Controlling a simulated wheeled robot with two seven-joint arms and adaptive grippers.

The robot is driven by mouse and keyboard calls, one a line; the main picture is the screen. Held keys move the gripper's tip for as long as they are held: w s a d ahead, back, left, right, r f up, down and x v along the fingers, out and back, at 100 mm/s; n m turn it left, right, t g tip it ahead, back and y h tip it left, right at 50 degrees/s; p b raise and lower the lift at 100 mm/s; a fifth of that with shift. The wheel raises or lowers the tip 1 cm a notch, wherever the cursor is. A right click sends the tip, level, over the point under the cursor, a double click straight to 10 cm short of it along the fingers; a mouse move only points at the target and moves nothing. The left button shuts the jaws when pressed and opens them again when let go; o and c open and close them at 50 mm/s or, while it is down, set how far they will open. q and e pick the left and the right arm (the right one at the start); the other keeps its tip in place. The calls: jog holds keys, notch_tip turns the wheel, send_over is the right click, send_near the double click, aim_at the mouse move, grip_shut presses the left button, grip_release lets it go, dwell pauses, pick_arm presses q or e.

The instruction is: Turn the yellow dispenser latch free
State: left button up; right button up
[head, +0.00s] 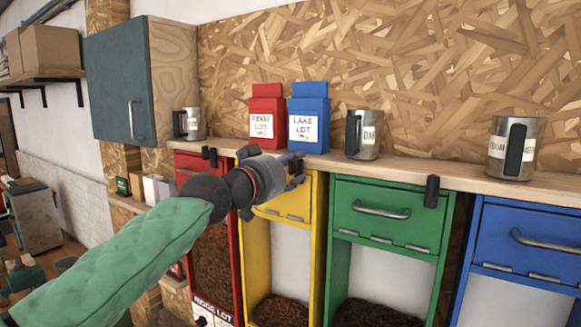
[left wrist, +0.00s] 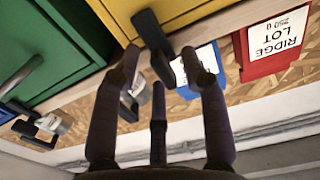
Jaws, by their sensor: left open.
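The yellow dispenser (head: 309,228) stands between the red and green ones in the head view. Its front also shows at the top of the left wrist view (left wrist: 185,12). Its black latch (left wrist: 151,32) is at the panel's edge by the wooden shelf in the left wrist view; in the head view my gripper hides it. My left gripper (head: 293,172) is at the top of the yellow dispenser. Its dark purple fingers (left wrist: 160,66) are spread, with the latch's end between or just beyond the tips; contact cannot be told. My right gripper is not in view.
A red dispenser (head: 209,232), a green one (head: 372,207) and a blue one (head: 520,240) flank it, with black latches on red and green. On the shelf above stand a red bag (head: 266,104), a blue bag (head: 310,108) and several metal mugs (head: 365,150).

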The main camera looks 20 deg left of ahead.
pick_arm(q)
jog(key=shift+s, duration=0.15)
grip_shut()
jog(key=m+b, duration=0.3)
jog(key=shift+f, duration=0.2)
jog(key=m+b, duration=0.2)
jog(key=m, duration=0.1)
jog(key=m+b, duration=0.2)
jog(key=m, duration=0.3)
jog(key=shift+a, duration=0.1)
jog(key=m+b, duration=0.1)
jog(key=m, duration=0.2)
jog(key=shift+m, duration=0.4)
jog(key=shift+a+m+b, duration=0.1)
jog(key=shift+m+b, duration=0.3)
jog(key=shift+m, duration=1.1)
